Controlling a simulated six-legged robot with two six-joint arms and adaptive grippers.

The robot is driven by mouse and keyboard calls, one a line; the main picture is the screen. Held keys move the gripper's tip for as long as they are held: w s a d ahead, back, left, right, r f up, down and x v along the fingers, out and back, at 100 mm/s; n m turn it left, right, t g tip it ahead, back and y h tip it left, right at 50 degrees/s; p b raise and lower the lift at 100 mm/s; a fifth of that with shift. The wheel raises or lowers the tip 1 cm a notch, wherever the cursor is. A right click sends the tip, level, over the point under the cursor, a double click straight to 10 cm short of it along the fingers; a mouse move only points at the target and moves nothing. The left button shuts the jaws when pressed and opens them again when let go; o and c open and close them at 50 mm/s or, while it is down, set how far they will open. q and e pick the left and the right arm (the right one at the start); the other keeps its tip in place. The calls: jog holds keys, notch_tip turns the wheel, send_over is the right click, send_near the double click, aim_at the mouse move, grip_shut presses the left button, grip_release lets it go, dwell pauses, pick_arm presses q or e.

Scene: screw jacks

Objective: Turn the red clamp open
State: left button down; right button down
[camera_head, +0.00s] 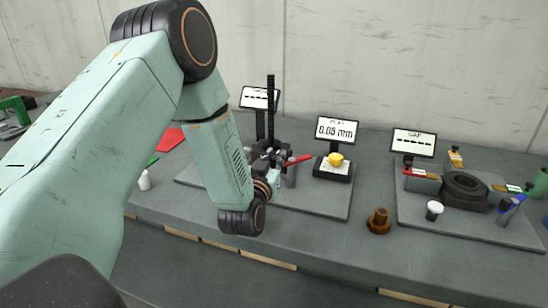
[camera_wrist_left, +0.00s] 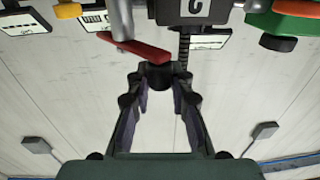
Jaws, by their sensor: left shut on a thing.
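The red clamp (camera_head: 299,159) is a slim red lever by a grey post on the left fixture, beside a tall black toothed column. In the left wrist view the red lever (camera_wrist_left: 138,46) slants across the top, its right end at the fingertips. My left gripper (camera_head: 277,160) is partly hidden behind my forearm in the head view. The exact contact is dark and hard to see. My right gripper is out of view.
A display reading 0.05 mm (camera_head: 336,130) stands behind a yellow-topped block. A brown threaded part (camera_head: 379,221) sits near the front edge. The right fixture holds a black ring (camera_head: 465,190) and another small red piece (camera_head: 420,173). A white bottle (camera_head: 144,181) stands left.

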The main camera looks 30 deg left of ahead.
pick_arm(q)
jog(key=shift+w+a+m+h+p, duration=0.1)
jog(key=shift+a+m+h+p, duration=0.1)
jog(key=shift+m+h+p, duration=0.3)
jog(key=c, duration=1.2)
grip_release()
jog(key=v, duration=1.2)
jog(key=shift+f, duration=0.15)
